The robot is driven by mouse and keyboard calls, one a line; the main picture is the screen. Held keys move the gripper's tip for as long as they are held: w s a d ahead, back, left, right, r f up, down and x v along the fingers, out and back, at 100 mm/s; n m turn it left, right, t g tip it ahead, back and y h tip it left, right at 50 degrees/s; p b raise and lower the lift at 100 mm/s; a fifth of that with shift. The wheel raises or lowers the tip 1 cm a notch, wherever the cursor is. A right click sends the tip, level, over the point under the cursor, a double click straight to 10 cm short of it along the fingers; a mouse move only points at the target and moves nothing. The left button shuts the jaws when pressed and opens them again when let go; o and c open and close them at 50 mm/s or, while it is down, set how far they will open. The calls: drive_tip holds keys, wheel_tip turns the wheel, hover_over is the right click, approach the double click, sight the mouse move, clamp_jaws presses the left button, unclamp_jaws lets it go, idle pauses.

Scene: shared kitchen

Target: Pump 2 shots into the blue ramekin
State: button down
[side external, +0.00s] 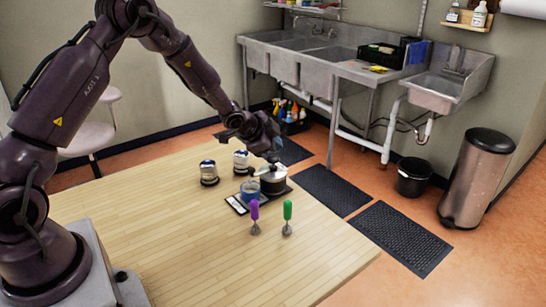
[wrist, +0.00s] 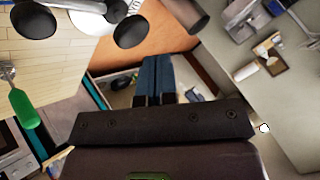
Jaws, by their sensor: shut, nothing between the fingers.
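The blue ramekin (side external: 250,189) stands on the wooden table, on or beside a small flat black device with a pale front panel (side external: 237,204). Right behind it, to the right, is a squat round silver container with a dark top (side external: 273,181), apparently the pump dispenser. My gripper (side external: 271,155) is low over this container; whether it touches the top cannot be told. In the wrist view my gripper's blue fingers (wrist: 155,60) are together with nothing between them. The ramekin cannot be made out there.
Two dark-and-silver jars (side external: 208,173) (side external: 241,161) stand behind, to the left. A purple-handled tool (side external: 254,214) and a green-handled tool (side external: 287,215) stand in front; the green handle also shows in the wrist view (wrist: 23,108). The table's front left is clear.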

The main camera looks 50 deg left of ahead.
sight(277, 157)
drive_tip(key=shift+f, duration=0.15)
drive_tip(key=shift+f, duration=0.35)
drive_tip(key=shift+f, duration=1.25)
idle(1.2)
drive_tip(key=shift+r, duration=0.1)
drive_tip(key=shift+r, duration=1.6)
drive_tip(key=shift+r, duration=0.1)
wheel_tip(277, 157, up, 6)
drive_tip(key=shift+f, duration=0.1)
drive_tip(key=shift+s, duration=0.1)
